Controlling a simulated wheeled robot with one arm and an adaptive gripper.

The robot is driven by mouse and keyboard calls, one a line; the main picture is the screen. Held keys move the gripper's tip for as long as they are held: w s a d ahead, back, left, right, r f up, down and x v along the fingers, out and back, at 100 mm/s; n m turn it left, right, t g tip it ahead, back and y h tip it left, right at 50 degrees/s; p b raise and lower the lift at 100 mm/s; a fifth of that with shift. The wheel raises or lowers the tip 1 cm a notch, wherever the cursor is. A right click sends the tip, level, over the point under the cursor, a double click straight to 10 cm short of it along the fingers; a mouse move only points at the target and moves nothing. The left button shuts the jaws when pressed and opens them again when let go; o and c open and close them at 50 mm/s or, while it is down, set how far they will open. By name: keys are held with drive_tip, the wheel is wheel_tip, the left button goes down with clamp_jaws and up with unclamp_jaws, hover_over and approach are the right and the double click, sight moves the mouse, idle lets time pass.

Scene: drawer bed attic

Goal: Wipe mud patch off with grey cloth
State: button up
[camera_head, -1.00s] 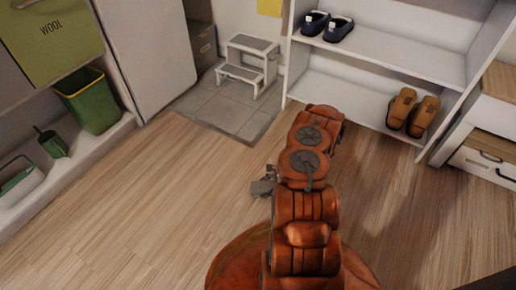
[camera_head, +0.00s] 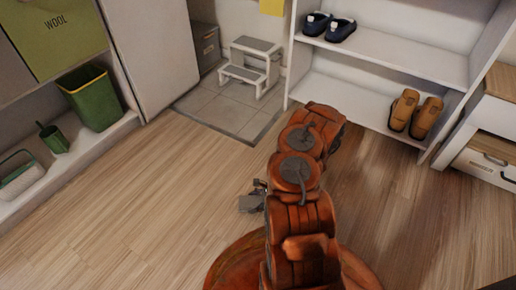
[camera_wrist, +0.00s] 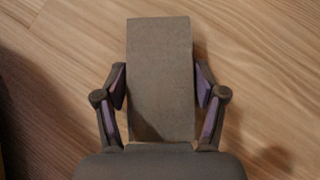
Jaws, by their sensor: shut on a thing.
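My gripper (camera_wrist: 161,88) is shut on the grey cloth (camera_wrist: 160,50), a flat, block-like rectangle between its two fingers in the wrist view. The cloth extends forward past the fingertips over the wood floor. In the head view, the cloth (camera_head: 249,203) shows as a small grey shape just left of my arm, low over the floor. Most of my gripper is hidden behind the arm there. I cannot tell whether the cloth touches the floor. No mud patch can be made out in either view; my arm and base cover part of the floor.
A white step stool (camera_head: 249,72) stands on grey tiles (camera_head: 222,108) at the back. A white shoe rack (camera_head: 375,70) holds blue shoes and brown shoes (camera_head: 415,114). A low shelf at left holds a green bin (camera_head: 92,98). Wood floor (camera_head: 150,190) is clear at left.

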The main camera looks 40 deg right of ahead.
sight(251, 207)
drive_tip(key=a, duration=0.1)
drive_tip(key=s+a+b, duration=0.1)
drive_tip(key=a, duration=0.1)
drive_tip(key=shift+a, duration=0.1)
wheel_tip(251, 207, up, 3)
drive_tip(key=shift+r+p, duration=0.1)
drive_tip(key=shift+p, duration=0.7)
drive_tip(key=shift+s+r+p, duration=0.1)
drive_tip(key=shift+r+p, duration=2.1)
drive_tip(key=shift+r, duration=0.35)
